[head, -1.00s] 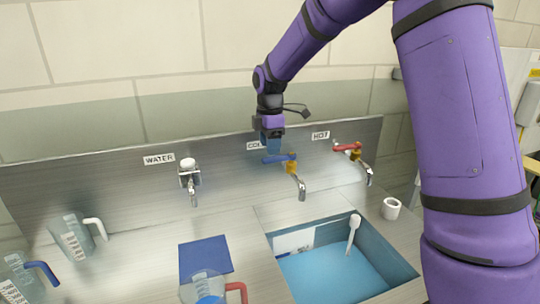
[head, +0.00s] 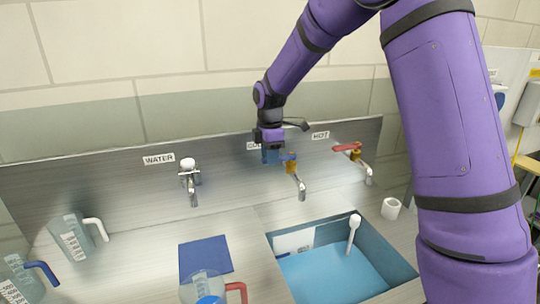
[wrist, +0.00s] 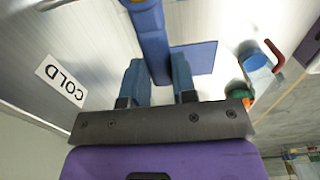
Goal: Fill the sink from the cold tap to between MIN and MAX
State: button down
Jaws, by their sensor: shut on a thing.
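My gripper (head: 271,154) is at the cold tap, in front of the partly covered COLD label (head: 252,146). In the wrist view, my gripper (wrist: 158,76) has its two fingers shut on the tap's blue lever (wrist: 150,35). The cold tap's spout (head: 300,190) points down over the back of the sink (head: 403,262). Blue water (head: 335,272) covers the sink floor. A white label (head: 293,242) is on the sink's back wall; its marks are too small to read. I cannot make out a stream from the spout.
The hot tap's red lever (head: 346,148) is to the right, and a WATER tap (head: 189,175) to the left. A white cup (head: 391,208) stands right of the sink. A blue mat (head: 205,258) and several jugs are on the left counter. A white-topped stick (head: 353,235) stands in the sink.

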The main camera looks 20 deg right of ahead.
jog(key=s+n, duration=0.2)
jog(key=n, duration=0.1)
jog(key=shift+d+n, duration=0.15)
jog(key=shift+n, duration=0.15)
jog(key=c, duration=0.9)
grip_release()
jog(key=shift+r, duration=0.1)
notch_tip(320, 180, up, 11)
jog(key=shift+f, duration=0.2)
